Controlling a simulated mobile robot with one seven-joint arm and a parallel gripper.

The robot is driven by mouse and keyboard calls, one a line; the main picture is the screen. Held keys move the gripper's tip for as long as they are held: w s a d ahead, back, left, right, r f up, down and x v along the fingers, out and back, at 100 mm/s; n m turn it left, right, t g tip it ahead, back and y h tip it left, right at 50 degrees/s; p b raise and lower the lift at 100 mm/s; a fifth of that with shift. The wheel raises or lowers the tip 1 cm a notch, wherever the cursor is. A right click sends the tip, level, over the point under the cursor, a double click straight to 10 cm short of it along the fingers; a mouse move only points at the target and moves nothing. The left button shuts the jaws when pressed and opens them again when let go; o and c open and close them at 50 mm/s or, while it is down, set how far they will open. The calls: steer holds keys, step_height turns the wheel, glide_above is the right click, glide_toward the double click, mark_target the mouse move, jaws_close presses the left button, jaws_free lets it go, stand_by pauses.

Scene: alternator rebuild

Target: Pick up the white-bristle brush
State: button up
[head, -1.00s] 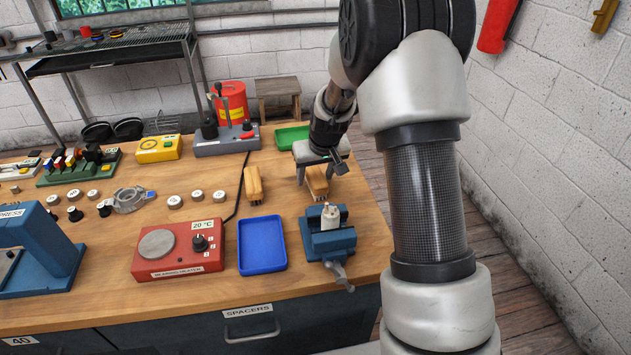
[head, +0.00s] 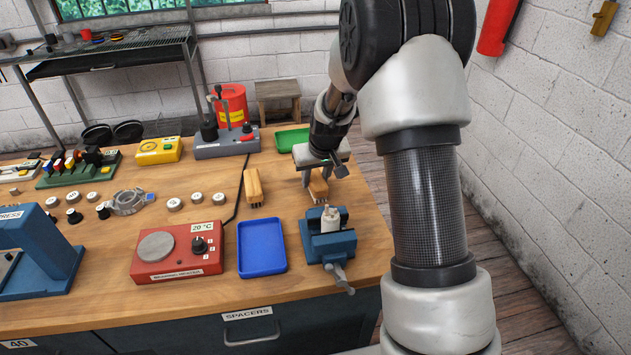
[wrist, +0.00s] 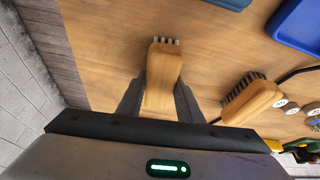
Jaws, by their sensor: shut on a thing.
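The white-bristle brush (head: 319,187) has a light wooden handle and pale bristle tufts at its near end. It is between the fingers of my gripper (head: 319,186), beside the blue vise. In the wrist view the brush (wrist: 162,75) lies lengthwise between the two dark fingers of my gripper (wrist: 160,100), which are shut on its handle. I cannot tell whether the brush is clear of the bench. A second brush (head: 253,186) with dark bristles lies to the left, and shows at the right in the wrist view (wrist: 252,100).
The blue vise (head: 328,243) stands just in front of the held brush, holding a pale part. A blue tray (head: 262,246) and a red heater (head: 177,253) are to its left. A green tray (head: 291,139) lies behind. The bench's right edge is close.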

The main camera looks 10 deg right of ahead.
mark_target(316, 176)
steer(key=shift+r+p, duration=0.4)
steer(key=shift+r, duration=0.2)
step_height(316, 176, up, 9)
steer(key=shift+r, duration=0.15)
